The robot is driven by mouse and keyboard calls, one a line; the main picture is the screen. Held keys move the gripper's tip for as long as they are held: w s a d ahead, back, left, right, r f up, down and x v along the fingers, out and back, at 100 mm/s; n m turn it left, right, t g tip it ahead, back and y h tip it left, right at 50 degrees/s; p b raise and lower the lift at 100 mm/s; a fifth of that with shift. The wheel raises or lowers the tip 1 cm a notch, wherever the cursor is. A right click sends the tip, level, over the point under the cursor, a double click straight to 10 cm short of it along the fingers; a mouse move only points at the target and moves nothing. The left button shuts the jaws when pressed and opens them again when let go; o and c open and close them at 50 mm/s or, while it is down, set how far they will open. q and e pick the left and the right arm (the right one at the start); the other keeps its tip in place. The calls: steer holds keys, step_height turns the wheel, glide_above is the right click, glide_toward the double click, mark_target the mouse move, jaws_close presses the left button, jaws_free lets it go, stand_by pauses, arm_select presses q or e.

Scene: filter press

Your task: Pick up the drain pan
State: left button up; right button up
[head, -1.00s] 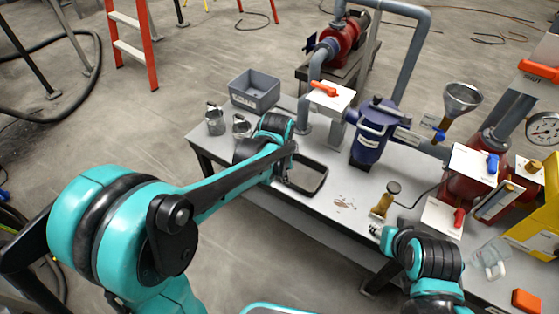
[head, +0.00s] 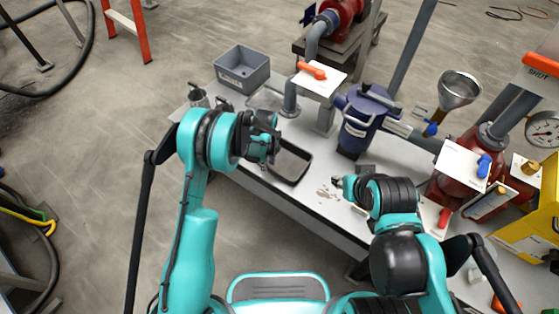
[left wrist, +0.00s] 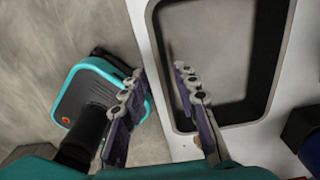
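The drain pan (head: 291,160), a shallow grey tray with a dark rim, lies on the grey workbench near its front edge in the head view. In the left wrist view the pan (left wrist: 262,112) fills the upper right. My left gripper (head: 273,147) is at the pan's left side in the head view. In the left wrist view my left gripper (left wrist: 159,70) is open and empty, with one finger outside the pan's side wall and the other over its inside. Contact cannot be told. My right gripper (head: 340,183) is over the bench, right of the pan; its fingers are too small to read.
A grey bin (head: 242,70) and metal jugs (head: 198,97) stand left and behind. A blue filter housing (head: 362,125) and an orange-handled valve (head: 312,71) stand behind the pan. A funnel (head: 459,88) and red equipment (head: 462,170) crowd the right.

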mark_target(269, 171)
arm_select(q)
steer(key=f, duration=0.1)
steer(key=f+b, duration=0.1)
steer(key=f, duration=0.1)
steer(key=f+b, duration=0.1)
steer(key=shift+w+f, duration=0.25)
steer(key=shift+w, duration=0.05)
steer(key=shift+r, duration=0.15)
steer(key=shift+s, duration=0.1)
jaws_close()
